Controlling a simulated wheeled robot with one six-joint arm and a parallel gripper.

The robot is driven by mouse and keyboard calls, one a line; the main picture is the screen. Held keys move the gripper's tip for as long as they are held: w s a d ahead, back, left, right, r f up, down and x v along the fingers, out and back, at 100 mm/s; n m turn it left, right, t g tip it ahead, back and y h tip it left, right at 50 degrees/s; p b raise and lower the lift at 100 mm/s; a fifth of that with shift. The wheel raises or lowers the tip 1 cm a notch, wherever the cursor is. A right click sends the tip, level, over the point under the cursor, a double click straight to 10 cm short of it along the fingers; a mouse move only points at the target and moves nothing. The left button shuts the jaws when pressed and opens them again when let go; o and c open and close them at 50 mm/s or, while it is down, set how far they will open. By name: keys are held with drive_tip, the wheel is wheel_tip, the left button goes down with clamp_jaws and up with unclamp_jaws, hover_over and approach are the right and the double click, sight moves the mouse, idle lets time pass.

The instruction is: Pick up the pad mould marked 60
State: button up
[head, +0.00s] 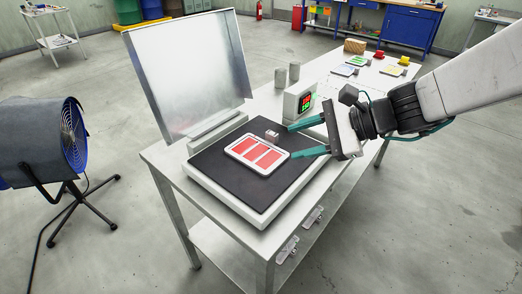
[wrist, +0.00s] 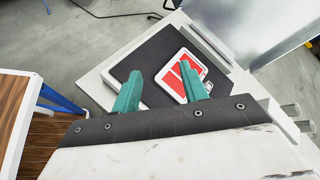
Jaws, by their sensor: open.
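A white-framed pad mould (head: 257,154) with several red panels lies flat on the black top of a low platform (head: 230,180). No number can be read on it. A small grey handle-like block (head: 272,136) stands at its far right edge. My gripper (head: 291,141) is open and empty, its teal fingers pointing left, just right of the mould and apart from it. In the wrist view the mould (wrist: 170,78) shows between and behind the teal fingers (wrist: 159,73), and the right finger covers part of it. Other flat moulds (head: 344,70) lie farther back on the table.
An upright metal sheet (head: 190,75) stands behind the platform. A blue fan (head: 73,138) is on the floor at left. The platform's front is clear.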

drive_tip(key=w+f+m+t, duration=0.3)
drive_tip(key=w+f+m, duration=0.1)
drive_tip(key=w+m, duration=0.3)
drive_tip(key=m+t, duration=0.2)
drive_tip(key=m, duration=0.3)
approach(274, 134)
drive_tip(key=shift+s+a+h, duration=0.15)
drive_tip(key=shift+a+h, duration=0.25)
drive_tip(key=shift+a, duration=0.55)
drive_tip(key=shift+w+a+f+t, duration=0.3)
drive_tip(key=shift+w+a+f, duration=0.45)
drive_tip(key=shift+w, duration=0.1)
drive_tip(key=x, duration=0.5)
drive_tip(key=shift+w+a+r, duration=0.1)
drive_tip(key=shift+w, duration=0.25)
clamp_jaws()
